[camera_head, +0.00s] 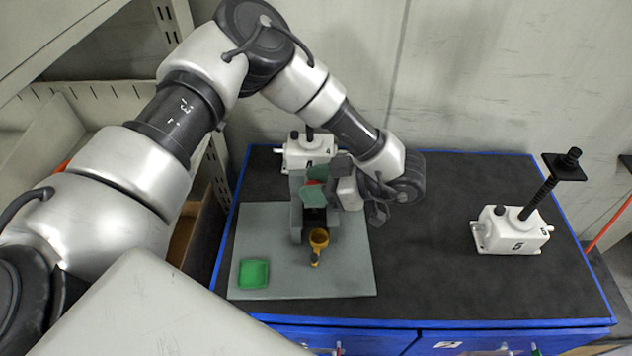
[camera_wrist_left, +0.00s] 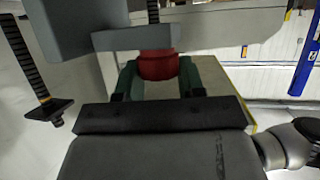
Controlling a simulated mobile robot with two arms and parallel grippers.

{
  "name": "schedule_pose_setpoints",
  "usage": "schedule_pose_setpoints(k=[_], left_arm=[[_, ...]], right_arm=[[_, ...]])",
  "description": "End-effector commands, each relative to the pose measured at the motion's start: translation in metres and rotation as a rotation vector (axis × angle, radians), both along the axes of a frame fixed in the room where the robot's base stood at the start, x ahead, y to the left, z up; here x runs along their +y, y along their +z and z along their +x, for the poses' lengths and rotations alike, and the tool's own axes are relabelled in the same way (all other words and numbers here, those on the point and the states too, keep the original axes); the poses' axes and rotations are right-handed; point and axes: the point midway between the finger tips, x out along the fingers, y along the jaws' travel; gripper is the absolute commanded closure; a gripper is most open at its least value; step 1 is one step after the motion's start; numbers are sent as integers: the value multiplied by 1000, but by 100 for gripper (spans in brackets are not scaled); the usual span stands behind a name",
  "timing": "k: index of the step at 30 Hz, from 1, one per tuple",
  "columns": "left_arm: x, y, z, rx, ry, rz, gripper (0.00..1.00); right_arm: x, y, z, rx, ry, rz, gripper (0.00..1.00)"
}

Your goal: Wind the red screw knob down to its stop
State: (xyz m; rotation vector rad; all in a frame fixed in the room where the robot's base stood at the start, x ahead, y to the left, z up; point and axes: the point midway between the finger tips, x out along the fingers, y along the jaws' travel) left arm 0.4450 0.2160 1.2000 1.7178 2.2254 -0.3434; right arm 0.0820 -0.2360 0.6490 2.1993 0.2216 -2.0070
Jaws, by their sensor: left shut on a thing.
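The red screw knob (camera_head: 313,183) shows as a small patch between the green fingers of my left gripper (camera_head: 314,184) in the head view. In the left wrist view the knob (camera_wrist_left: 158,64) sits between the two green fingers (camera_wrist_left: 189,76), and the gripper is shut on it. That view appears upside down; a dark threaded screw (camera_wrist_left: 153,12) shows beyond the knob. The knob is above a grey fixture (camera_head: 297,218) standing on a grey base plate (camera_head: 345,270). The fingers hide much of the knob in the head view, and the gap to its stop cannot be told. My right gripper is not in view.
A white screw jack (camera_head: 297,155) stands behind the fixture, another (camera_head: 510,235) at the right. The dark blue-edged bench top (camera_head: 430,275) between them is clear.

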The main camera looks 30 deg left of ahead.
Motion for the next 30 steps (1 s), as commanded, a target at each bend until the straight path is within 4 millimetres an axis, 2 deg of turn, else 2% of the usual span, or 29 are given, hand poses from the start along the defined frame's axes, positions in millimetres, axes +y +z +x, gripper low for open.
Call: schedule_pose_setpoints(k=[1, 2, 6, 17, 30], left_arm=[[1, 4, 2, -6, 2, 8, 85], [1, 4, 2, -6, 2, 8, 56], [1, 3, 1, -5, 1, 5, 36], [-5, 2, 3, -4, 0, 3, 36], [-77, 32, 22, -9, 0, 5, 36]], right_arm=[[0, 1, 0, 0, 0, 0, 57], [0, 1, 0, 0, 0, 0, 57], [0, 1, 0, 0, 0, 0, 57], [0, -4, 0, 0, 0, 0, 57], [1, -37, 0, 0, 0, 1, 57]])
